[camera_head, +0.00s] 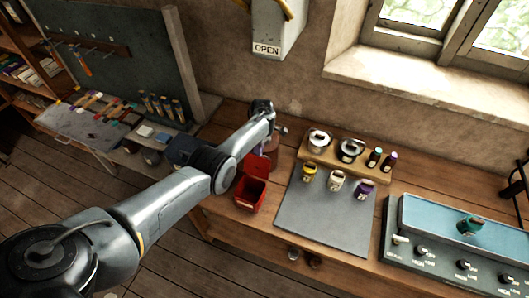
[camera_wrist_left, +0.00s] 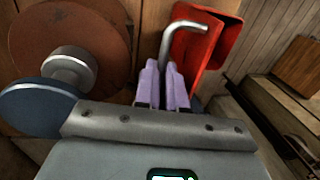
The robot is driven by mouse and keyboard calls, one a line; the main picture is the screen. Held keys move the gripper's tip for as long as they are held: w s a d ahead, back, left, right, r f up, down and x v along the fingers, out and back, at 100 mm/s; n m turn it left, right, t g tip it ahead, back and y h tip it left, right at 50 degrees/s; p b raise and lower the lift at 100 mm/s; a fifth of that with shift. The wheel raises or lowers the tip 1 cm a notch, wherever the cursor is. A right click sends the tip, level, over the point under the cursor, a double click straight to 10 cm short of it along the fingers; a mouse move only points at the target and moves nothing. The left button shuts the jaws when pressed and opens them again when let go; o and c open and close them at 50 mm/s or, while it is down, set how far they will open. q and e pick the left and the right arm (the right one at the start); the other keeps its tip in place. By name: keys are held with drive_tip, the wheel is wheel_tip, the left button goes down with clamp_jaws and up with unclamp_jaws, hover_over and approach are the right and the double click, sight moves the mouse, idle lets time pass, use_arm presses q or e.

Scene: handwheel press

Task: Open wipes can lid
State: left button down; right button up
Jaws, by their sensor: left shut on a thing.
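The red can (camera_head: 248,194) stands at the bench's left edge with its red lid (camera_head: 257,166) raised, showing a dark inside. Its red body (camera_wrist_left: 200,45) also shows in the left wrist view. In the left wrist view the purple fingers (camera_wrist_left: 166,72) are close together at the lower end of a bent metal rod (camera_wrist_left: 187,24), which passes in front of the red can. Whether the rod joins the can is not clear.
A rusty brown disc (camera_wrist_left: 110,40) with a metal knob is beside the fingers. A grey mat (camera_head: 320,222) holds small yellow, white and purple containers. A wooden rack (camera_head: 372,183) with metal-topped jars stands behind them. A control panel (camera_head: 455,262) is at right.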

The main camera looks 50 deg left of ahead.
use_arm(q)
drive_tip(key=shift+a+f, duration=0.15)
drive_tip(key=shift+f, duration=0.55)
drive_tip(key=shift+r, duration=0.1)
drive_tip(key=c, duration=1.2)
unclamp_jaws()
drive_tip(key=shift+w+r, duration=0.2)
drive_tip(key=shift+w, duration=0.15)
drive_tip(key=shift+r, duration=0.2)
